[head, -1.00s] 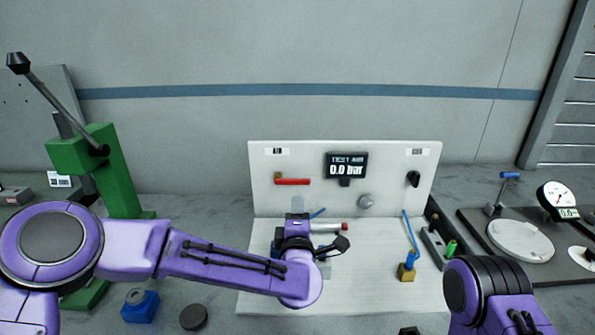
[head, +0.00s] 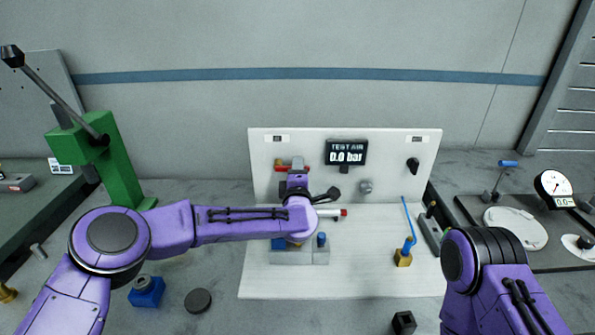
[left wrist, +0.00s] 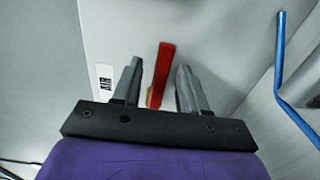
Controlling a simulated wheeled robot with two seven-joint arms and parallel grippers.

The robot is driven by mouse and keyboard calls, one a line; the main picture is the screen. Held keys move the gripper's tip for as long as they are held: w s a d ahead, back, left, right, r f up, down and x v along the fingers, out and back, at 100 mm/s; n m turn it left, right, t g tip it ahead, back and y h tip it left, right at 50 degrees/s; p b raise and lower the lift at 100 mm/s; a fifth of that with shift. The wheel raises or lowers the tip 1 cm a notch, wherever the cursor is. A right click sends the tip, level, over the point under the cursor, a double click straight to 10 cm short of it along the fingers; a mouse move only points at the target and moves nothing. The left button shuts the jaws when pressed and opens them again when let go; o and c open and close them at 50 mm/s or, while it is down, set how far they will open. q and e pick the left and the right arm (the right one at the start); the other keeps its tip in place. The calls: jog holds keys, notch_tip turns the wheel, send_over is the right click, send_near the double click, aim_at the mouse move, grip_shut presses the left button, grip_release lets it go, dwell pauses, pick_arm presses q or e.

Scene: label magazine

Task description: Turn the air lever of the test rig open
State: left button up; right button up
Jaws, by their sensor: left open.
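The air lever is a red bar (head: 280,166) at the panel's upper left, lying level and partly hidden by my left gripper (head: 292,165). In the left wrist view the red lever (left wrist: 163,72) shows between the two open grey fingers of my left gripper (left wrist: 158,85), with a gap on both sides. I cannot tell whether a finger touches it. My right arm enters at the lower right; its gripper is out of view.
A blue hose (head: 408,225) rises from a brass fitting on the rig's base, and also shows in the left wrist view (left wrist: 279,60). A black knob (head: 413,165) and grey knob (head: 366,187) sit right of the lever. A green press (head: 95,160) stands left.

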pick_arm(q)
jog(key=shift+c, duration=0.3)
jog(key=shift+w+f, duration=0.1)
grip_shut()
jog(key=shift+a+r+n+b, duration=0.15)
jog(key=shift+r+n+b, duration=0.35)
jog(key=shift+n+b, duration=0.75)
jog(key=shift+a+r+n+b, duration=0.2)
jog(key=shift+r+n+b, duration=0.25)
jog(key=shift+n+b, duration=0.85)
jog(key=shift+a+r+n+b, duration=0.15)
jog(key=shift+r+n+b, duration=0.35)
jog(key=shift+n+b, duration=0.75)
jog(key=shift+b, duration=0.3)
jog(key=shift+m, duration=0.3)
